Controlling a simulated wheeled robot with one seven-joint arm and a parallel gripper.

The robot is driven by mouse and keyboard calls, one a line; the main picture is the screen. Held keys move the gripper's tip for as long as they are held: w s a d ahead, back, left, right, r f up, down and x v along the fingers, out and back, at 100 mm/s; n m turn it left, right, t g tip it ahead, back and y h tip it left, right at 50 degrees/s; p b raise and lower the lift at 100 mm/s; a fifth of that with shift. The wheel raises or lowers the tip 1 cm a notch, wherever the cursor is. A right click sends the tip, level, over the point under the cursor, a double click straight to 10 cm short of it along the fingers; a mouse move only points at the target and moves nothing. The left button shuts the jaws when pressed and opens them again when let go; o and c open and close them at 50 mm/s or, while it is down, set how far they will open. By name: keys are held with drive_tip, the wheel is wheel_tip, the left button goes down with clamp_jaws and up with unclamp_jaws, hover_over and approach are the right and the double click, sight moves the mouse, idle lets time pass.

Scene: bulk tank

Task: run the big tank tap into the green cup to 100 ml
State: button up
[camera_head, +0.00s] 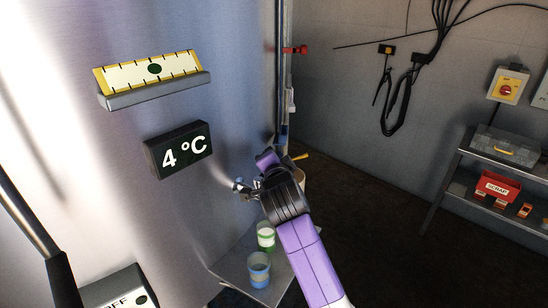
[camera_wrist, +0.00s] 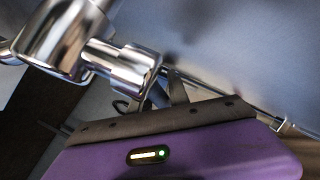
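The big tank (camera_head: 225,100) is a large brushed-metal wall with a chrome tap (camera_head: 241,187) low on it. The tap's shiny metal body (camera_wrist: 120,62) fills the upper left of the wrist view. My gripper (camera_head: 260,185) is right at the tap, on its right side; whether it touches the tap is unclear. Its fingers are mostly hidden, so open or shut does not show. The green cup (camera_head: 266,243) stands upright on a small shelf below the tap, with a pale upper part and a green band. Its fill level cannot be read. No stream of liquid is visible.
A blue cup (camera_head: 259,270) stands just in front of the green cup on the small shelf (camera_head: 234,268). A 4 °C display (camera_head: 180,150) and a yellow-edged gauge (camera_head: 152,75) are on the tank. A rack with a red scrap bin (camera_head: 497,187) is at right.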

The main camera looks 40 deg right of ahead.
drive_tip(key=o, duration=0.3)
drive_tip(key=v, duration=0.7)
drive_tip(key=shift+s+a+b, duration=0.25)
drive_tip(key=shift+s+b, duration=0.05)
drive_tip(key=shift+b, duration=0.05)
idle(0.3)
